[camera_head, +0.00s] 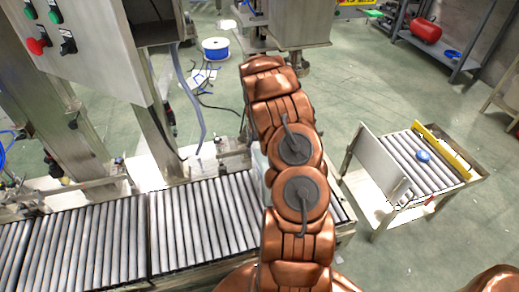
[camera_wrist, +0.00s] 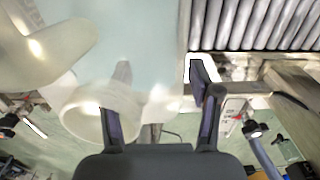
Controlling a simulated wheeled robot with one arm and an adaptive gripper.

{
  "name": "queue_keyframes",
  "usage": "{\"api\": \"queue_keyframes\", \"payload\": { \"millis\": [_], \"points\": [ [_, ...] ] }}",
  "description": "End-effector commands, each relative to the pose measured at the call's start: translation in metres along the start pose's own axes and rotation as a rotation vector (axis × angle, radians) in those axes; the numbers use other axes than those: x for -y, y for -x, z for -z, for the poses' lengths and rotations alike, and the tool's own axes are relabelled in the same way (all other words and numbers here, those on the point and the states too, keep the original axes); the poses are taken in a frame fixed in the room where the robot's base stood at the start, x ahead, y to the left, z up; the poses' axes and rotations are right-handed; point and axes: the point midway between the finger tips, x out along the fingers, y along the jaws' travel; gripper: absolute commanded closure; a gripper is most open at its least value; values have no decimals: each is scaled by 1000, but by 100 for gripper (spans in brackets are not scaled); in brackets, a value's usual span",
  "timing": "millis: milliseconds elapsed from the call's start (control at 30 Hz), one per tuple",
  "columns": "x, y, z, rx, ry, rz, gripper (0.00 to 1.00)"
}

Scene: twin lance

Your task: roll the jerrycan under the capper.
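The jerrycan (camera_wrist: 145,35) is a pale, translucent container that fills much of the upper left of the wrist view. A round whitish ring, like its neck or handle (camera_wrist: 75,115), shows low on it. In the head view only a pale sliver of it (camera_head: 262,166) shows beside my arm, above the roller conveyor (camera_head: 205,225). My gripper (camera_wrist: 160,72) has its fingers spread apart. The left finger is partly covered by the pale plastic, and the right finger lies just past the can's right edge. I cannot tell whether they touch it. My arm hides my gripper in the head view.
A steel control cabinet (camera_head: 85,40) stands at the left. A steel machine head (camera_head: 298,22), possibly the capper, stands behind my arm. A small roller cart (camera_head: 405,170) with a blue object (camera_head: 423,156) stands right. Green floor lies open around it.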

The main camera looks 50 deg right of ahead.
Motion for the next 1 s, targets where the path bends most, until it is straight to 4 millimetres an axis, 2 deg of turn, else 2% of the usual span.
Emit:
{"api": "queue_keyframes", "payload": {
  "millis": [67,533,733,767,1000],
  "points": [
    [0,0,0,0,0,0,50],
    [0,0,0,1,-1,0,98],
    [0,0,-1,2,-1,0,100],
    [-1,2,0,1,0,-2,49],
    [0,1,0,0,0,-1,24]
  ]
}}
